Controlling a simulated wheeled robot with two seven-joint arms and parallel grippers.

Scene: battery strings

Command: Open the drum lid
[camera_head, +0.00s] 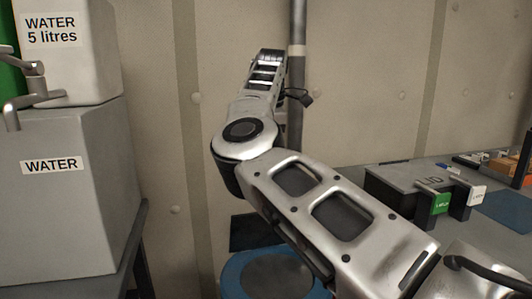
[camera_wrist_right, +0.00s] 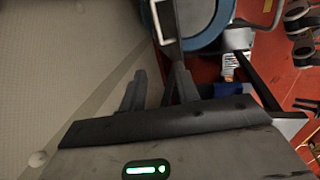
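The blue drum (camera_head: 236,279) stands at the bottom centre of the head view, partly hidden by my right arm. Its top inside the blue rim looks dark grey. A dark flat panel (camera_head: 250,233) shows at its far side; I cannot tell whether it is the lid. In the right wrist view the blue drum (camera_wrist_right: 214,22) is at the top, with a pale bar handle (camera_wrist_right: 156,22) at its left. My right gripper (camera_wrist_right: 160,82) is open, its fingers apart below the handle, with nothing seen between them. The head view does not show its fingertips clearly. My left gripper is not in view.
Grey and white water containers (camera_head: 60,210) stand on a table at the left. A worktop at the right holds a grey box (camera_head: 395,185) marked LID and small green and white blocks. A vertical pipe (camera_head: 297,60) runs up the wall behind my arm.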

